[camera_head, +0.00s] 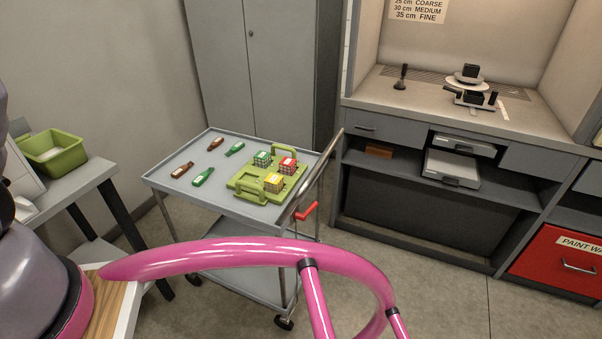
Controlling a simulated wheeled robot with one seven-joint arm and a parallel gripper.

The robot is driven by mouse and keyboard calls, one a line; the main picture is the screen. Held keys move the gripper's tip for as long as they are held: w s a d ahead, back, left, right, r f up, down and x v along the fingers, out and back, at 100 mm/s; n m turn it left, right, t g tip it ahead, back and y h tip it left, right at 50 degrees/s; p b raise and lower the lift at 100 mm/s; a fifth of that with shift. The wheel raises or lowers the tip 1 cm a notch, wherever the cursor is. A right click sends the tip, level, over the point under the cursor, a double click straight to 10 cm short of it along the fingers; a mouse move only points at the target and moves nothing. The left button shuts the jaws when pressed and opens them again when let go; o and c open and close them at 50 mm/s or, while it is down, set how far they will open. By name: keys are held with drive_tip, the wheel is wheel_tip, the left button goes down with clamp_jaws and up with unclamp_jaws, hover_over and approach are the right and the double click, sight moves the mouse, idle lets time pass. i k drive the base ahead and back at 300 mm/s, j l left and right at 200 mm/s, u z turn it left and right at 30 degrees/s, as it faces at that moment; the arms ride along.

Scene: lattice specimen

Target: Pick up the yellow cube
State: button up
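The yellow cube (273,183) is a small lattice-sided block with a pale mark on top. It sits on the near part of a green tray with raised handles (247,186), on top of a grey trolley (225,208). A red cube (287,165) and a green cube (262,159) stand close behind it on the same tray. The near handle of the tray stands beside the yellow cube. My gripper is not in view.
Several brown and green bottles (203,177) lie on the trolley's left half. The trolley has a metal push bar (318,172) and red lever (306,211) at right. A pink tubular hoop (240,252) crosses the foreground. A side table with a green bin (55,150) stands left.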

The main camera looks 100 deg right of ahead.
sight(273, 183)
drive_tip(key=z, duration=3.45)
